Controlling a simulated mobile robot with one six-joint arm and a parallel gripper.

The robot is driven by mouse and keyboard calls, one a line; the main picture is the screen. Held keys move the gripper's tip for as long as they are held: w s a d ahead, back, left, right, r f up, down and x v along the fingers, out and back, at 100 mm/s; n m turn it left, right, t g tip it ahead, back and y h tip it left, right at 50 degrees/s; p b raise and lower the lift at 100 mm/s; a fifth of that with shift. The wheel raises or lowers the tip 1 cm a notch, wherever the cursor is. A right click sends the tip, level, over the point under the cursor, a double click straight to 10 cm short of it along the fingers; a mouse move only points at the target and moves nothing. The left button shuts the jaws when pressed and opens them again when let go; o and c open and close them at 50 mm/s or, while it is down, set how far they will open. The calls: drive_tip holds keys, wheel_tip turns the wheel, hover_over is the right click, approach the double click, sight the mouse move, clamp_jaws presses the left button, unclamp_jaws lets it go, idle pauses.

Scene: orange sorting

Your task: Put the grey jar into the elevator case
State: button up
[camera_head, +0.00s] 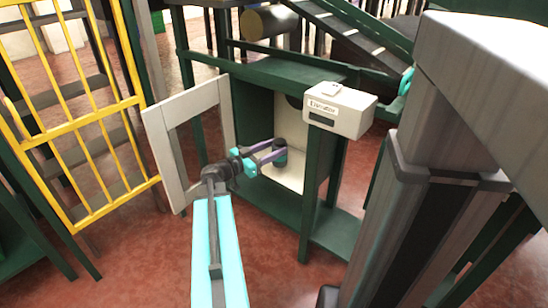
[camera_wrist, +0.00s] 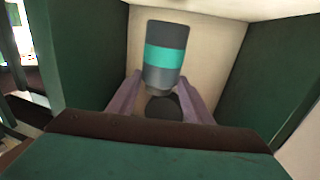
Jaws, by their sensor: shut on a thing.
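The grey jar (camera_wrist: 166,52) with a teal band shows in the wrist view between the tips of my gripper's purple fingers (camera_wrist: 160,80). In the head view the dark jar (camera_head: 281,146) is at the end of my gripper (camera_head: 270,152), inside the opening of the elevator case (camera_head: 252,76). My gripper is shut on the jar. The case is green outside with a pale interior, and its pale framed door (camera_head: 158,140) stands open at the left. I cannot tell whether the jar touches the case floor (camera_head: 290,178).
A white box labelled like "Elevator" (camera_head: 340,112) is fixed at the case's front right corner. Green case walls (camera_wrist: 75,50) stand close on both sides of my gripper. A yellow barred gate (camera_head: 75,120) is at the left. A sloped ramp (camera_head: 350,38) runs behind.

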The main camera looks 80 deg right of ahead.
drive_tip(key=shift+d, duration=0.8)
drive_tip(key=shift+f, duration=0.1)
drive_tip(key=shift+f+b, duration=0.9)
drive_tip(key=shift+f, duration=0.8)
drive_tip(key=shift+f+b, duration=0.15)
drive_tip(key=shift+b, duration=0.15)
drive_tip(key=o, duration=1.2)
drive_tip(key=shift+r+p, duration=0.25)
drive_tip(key=shift+p, duration=0.15)
drive_tip(key=shift+p+v, duration=1.2)
drive_tip(key=shift+v, duration=4.85)
